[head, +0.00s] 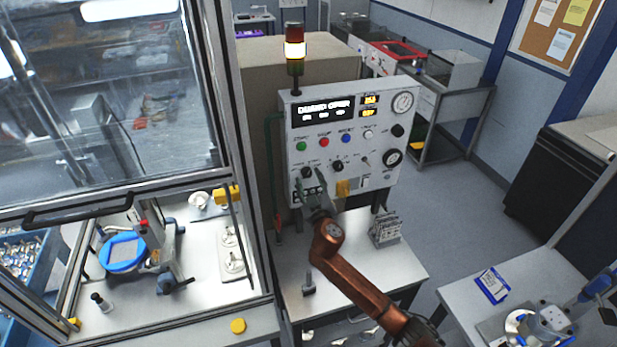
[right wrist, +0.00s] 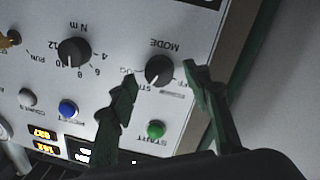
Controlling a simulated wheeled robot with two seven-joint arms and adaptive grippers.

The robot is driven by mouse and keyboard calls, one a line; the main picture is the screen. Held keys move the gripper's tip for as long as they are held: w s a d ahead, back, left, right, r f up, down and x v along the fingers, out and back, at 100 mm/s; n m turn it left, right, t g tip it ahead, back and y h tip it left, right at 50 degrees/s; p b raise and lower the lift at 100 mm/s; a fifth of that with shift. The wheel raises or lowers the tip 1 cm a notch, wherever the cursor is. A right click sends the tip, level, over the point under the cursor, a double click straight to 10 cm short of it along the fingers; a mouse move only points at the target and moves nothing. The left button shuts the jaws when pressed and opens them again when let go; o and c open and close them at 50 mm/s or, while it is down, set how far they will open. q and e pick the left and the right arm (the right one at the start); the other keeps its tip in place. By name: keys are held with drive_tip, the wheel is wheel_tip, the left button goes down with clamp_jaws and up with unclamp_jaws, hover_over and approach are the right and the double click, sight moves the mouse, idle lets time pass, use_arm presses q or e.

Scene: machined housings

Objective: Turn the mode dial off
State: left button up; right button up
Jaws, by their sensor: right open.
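The mode dial (right wrist: 160,68) is a black round knob on the pale panel, under an upside-down MODE label in the right wrist view. Its white mark seems to point down-left, away from the partly hidden label on its right. In the head view the mode dial (head: 306,172) is on the left of the control panel (head: 375,150), below the green start button (head: 301,146). My right gripper (right wrist: 159,76) is open, with one dark green fingertip on either side of the dial in the picture. I cannot tell whether they touch it. My left gripper is out of view.
The N m dial (right wrist: 74,52) and a blue button (right wrist: 67,108) are close by the mode dial. A signal tower (head: 295,50) is lit above the panel. A glazed enclosure (head: 215,90) stands left. A small metal table (head: 400,265) is below.

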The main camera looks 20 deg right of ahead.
drive_tip(key=shift+w, duration=0.55)
drive_tip(key=c, duration=1.2)
drive_tip(key=shift+o, duration=0.2)
